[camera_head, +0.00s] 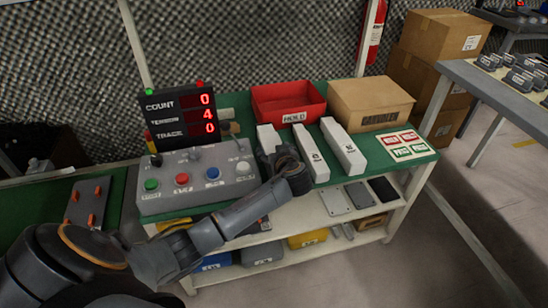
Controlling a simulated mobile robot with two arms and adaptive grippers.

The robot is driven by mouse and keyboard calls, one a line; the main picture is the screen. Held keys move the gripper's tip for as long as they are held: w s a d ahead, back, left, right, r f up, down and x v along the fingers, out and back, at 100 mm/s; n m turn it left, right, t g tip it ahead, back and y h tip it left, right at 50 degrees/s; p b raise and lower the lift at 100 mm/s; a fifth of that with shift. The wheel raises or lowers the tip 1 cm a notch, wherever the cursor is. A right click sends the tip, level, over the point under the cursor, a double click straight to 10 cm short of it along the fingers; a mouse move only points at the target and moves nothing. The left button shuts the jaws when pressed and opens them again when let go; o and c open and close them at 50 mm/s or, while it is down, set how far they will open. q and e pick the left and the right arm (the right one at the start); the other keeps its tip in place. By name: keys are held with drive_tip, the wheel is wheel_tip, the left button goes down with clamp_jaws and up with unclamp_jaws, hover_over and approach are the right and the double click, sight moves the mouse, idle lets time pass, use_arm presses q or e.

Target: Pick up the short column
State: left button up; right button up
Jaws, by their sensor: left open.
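Three white columns lie side by side on the green bench top. The leftmost column (268,136) looks like the short one, but its near part is hidden behind my gripper. The middle column (311,155) and the right column (344,148) show almost fully, with dark print on them. My left gripper (274,159) is open and is over the near part of the leftmost column. I cannot tell whether it touches the column. My right gripper is not in view.
A control box (196,178) with coloured buttons and a count display (182,115) stand left of the columns. A red bin (288,103) and a cardboard box (370,100) stand behind them. A card with four labels (405,146) lies at right. A lower shelf holds several items.

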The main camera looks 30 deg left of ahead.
use_arm(q)
drive_tip(key=shift+w+a+f, duration=0.1)
drive_tip(key=shift+w, duration=0.05)
drive_tip(key=c, duration=1.3)
clamp_jaws()
